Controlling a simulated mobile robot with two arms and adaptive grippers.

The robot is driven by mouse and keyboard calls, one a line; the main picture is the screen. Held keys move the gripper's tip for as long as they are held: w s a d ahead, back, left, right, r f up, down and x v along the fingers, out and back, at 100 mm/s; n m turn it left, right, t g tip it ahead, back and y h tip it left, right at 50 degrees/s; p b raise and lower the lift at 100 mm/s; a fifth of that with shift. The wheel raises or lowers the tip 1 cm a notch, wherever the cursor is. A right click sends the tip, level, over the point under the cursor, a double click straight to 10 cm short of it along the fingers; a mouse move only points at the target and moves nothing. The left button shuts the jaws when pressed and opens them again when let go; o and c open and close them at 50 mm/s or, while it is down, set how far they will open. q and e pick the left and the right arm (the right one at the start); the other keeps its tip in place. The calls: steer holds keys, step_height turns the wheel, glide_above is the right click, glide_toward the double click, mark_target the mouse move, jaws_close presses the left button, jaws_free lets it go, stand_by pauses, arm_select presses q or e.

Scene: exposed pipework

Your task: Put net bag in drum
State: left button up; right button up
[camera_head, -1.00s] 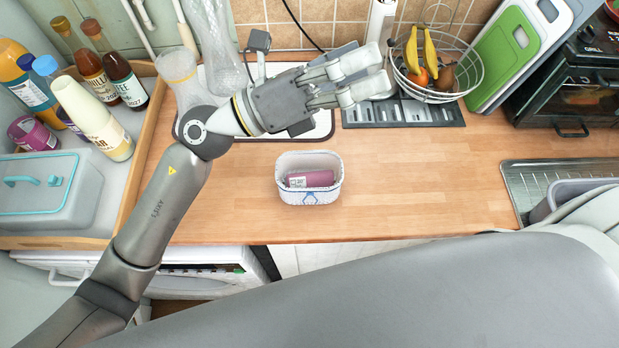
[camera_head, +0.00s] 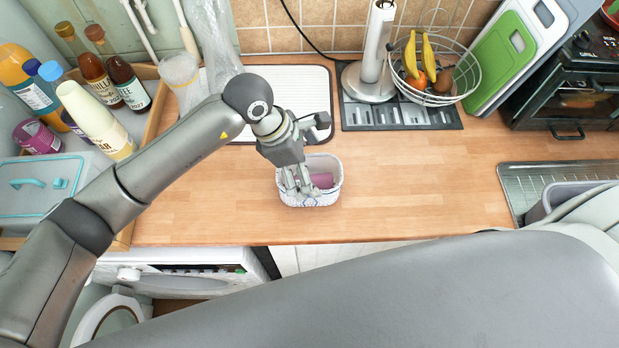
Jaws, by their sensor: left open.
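A small white basket-like container (camera_head: 325,200) with blue markings stands on the wooden counter and holds a purple item (camera_head: 322,180). I cannot tell whether either is the net bag. My left gripper (camera_head: 300,190) points down, open, with its fingers over or inside the container's left part, hiding that part. Contact is unclear. A white front-loading appliance (camera_head: 190,268) is under the counter at lower left. A round white door-like ring (camera_head: 108,306) shows below it. No drum interior is clearly visible. My right gripper is not in view.
A wooden tray with bottles (camera_head: 128,85) and a teal-lidded box (camera_head: 45,180) is at left. A paper-towel stand (camera_head: 374,75), fruit basket (camera_head: 465,85) and oven (camera_head: 575,90) are at the back and right. The counter (camera_head: 420,190) right of the container is clear.

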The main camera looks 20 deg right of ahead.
mark_target(314, 179)
arm_select(q)
steer(key=shift+d+f, duration=0.1)
steer(key=shift+f, duration=0.2)
steer(key=p+x, duration=0.3)
steer(key=x, duration=0.1)
steer(key=shift+s+f, duration=0.1)
steer(key=shift+f, duration=0.6)
steer(key=shift+f, duration=0.15)
steer(key=c, duration=0.7)
